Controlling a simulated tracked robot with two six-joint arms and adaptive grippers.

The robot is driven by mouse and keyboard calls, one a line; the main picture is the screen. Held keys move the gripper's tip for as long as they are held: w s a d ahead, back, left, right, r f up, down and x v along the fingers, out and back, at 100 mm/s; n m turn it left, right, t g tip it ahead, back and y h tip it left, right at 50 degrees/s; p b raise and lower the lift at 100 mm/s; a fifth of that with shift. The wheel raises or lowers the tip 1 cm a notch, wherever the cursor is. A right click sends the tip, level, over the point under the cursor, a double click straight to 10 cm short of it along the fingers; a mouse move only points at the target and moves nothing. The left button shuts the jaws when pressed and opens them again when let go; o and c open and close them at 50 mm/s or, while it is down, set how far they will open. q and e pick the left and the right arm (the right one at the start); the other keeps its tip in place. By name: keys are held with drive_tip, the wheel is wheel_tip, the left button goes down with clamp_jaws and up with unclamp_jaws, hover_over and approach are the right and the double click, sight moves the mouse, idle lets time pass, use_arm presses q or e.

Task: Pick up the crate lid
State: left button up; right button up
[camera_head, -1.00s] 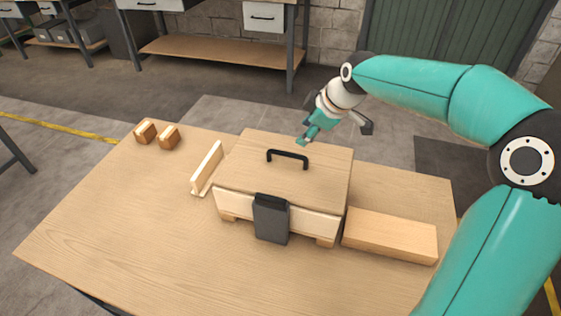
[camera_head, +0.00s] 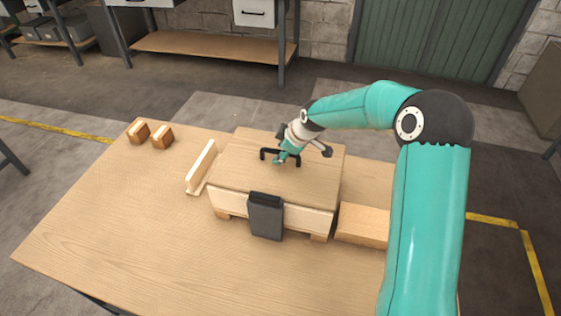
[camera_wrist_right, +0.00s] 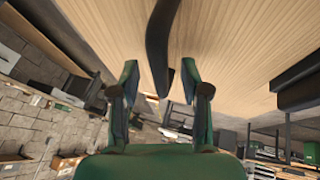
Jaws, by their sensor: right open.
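The crate lid (camera_head: 245,178) is a flat wooden board on the crate (camera_head: 310,218), with a black bar handle (camera_head: 265,154) on top. It also shows in the right wrist view (camera_wrist_right: 225,40). My right gripper (camera_head: 281,161) is over the lid at the handle, and its green fingers overlap the handle in the head view. In the right wrist view the gripper (camera_wrist_right: 160,75) is open, with the black handle (camera_wrist_right: 158,50) between and beyond its fingertips. I cannot tell whether the fingers touch it. My left gripper is not in view.
A dark grey latch plate (camera_head: 266,216) hangs on the crate's front. A wooden block (camera_head: 362,225) lies right of the crate, partly behind my arm. A wooden L-shaped piece (camera_head: 201,167) and two small blocks (camera_head: 162,137) are to the left. The table's front left (camera_head: 130,230) is clear.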

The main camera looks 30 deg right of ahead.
drive_tip(key=shift+w+a+f, duration=0.1)
drive_tip(key=shift+w+f, duration=0.2)
drive_tip(key=shift+f, duration=0.2)
clamp_jaws()
drive_tip(key=shift+r, duration=0.15)
